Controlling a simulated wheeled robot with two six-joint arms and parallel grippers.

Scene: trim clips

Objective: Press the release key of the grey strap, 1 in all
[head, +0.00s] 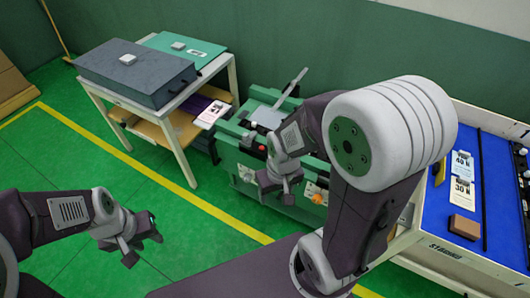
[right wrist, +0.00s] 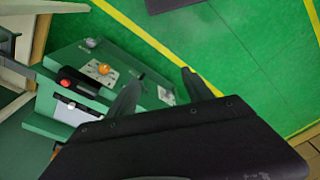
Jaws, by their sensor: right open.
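I cannot make out the grey strap or its release key for certain. A grey bar (head: 291,88) slants up from the top of the green bench unit (head: 236,160) in the head view; I cannot tell whether it belongs to the strap. My right gripper (head: 281,186) is open and empty in front of this unit; its two dark fingers also show apart in the right wrist view (right wrist: 163,76). The unit's front carries a red button (right wrist: 65,84) and an orange knob (right wrist: 103,69). My left gripper (head: 143,240) is open and empty over the green floor at lower left.
A white-framed table (head: 234,78) at the back left bears a dark grey case (head: 135,76) and a green board (head: 163,40). At right, a blue-topped bench (head: 437,216) holds cards marked 40 N and 30 N and a brown block (head: 464,227).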

